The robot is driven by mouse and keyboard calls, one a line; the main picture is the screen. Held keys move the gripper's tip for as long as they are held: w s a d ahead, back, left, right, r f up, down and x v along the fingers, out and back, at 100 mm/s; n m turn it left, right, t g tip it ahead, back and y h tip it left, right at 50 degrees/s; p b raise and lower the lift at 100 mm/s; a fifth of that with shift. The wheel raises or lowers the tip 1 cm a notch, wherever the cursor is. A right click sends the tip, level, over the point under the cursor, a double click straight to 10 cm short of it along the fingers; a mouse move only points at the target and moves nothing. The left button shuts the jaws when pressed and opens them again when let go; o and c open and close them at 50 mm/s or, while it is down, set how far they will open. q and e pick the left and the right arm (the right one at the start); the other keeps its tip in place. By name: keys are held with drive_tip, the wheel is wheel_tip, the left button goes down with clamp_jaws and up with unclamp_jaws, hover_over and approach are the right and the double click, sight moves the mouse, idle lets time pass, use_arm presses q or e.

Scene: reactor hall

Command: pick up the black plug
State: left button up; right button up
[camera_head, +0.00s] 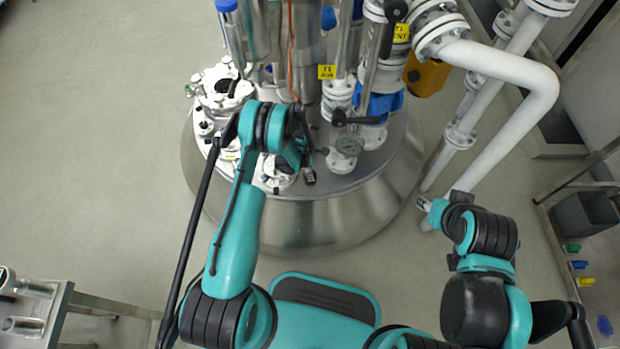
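A round dark spot (226,86) shows in the white flanged port on the upper left of the reactor lid. It may be the black plug or an open hole; I cannot tell which. My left gripper (309,177) points down over the front of the lid, near a small white flanged port (276,177). It lies below and right of the dark spot, well apart from it. Its fingers are too small to read. My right gripper (424,204) is off the lid's right side, beside the white pipes. Its fingers are also unclear, and I see nothing held.
Thick white pipes (505,115) stand at right. A steel cart (50,315) is at lower left. The left floor is clear.

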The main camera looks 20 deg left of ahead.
use_arm(q)
drive_tip(key=shift+r, duration=0.1)
clamp_jaws()
